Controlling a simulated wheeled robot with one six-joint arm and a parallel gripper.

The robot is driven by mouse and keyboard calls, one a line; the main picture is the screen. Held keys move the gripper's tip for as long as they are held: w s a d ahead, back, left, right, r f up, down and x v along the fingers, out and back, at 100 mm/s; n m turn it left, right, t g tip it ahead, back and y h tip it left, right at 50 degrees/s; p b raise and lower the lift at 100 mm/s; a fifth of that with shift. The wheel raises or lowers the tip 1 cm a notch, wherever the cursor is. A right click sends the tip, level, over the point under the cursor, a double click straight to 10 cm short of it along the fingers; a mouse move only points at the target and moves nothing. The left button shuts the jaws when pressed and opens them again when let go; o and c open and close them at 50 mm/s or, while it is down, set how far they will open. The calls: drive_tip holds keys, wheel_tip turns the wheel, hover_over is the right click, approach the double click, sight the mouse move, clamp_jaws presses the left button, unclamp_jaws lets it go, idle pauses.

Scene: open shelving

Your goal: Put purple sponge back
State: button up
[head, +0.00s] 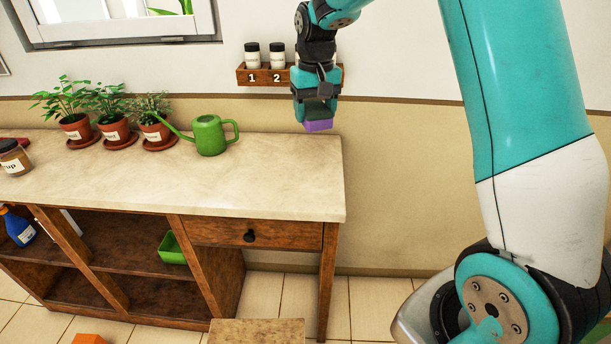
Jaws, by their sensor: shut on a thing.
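The purple sponge (319,126) is in the head view, right of centre and above the counter's right end. My gripper (317,112) points down and is shut on the sponge. Only the sponge's lower part shows beneath the fingers. The gripper hangs in front of the wall and covers part of the small wall rack. The sponge appears apart from the counter surface.
A wooden counter (270,178) with open shelves runs to the left. A green watering can (209,135) and several potted plants stand along its back. A green bin (172,249) sits on a shelf. The counter's right end is clear.

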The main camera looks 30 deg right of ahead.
drive_tip(key=p, duration=0.1)
hover_over(311, 186)
wheel_tip(311, 186, down, 14)
drive_tip(key=shift+s+a+f, duration=0.1)
drive_tip(key=shift+f+p, duration=0.4)
drive_tip(key=shift+f, duration=1.65)
drive_tip(key=shift+f, duration=0.1)
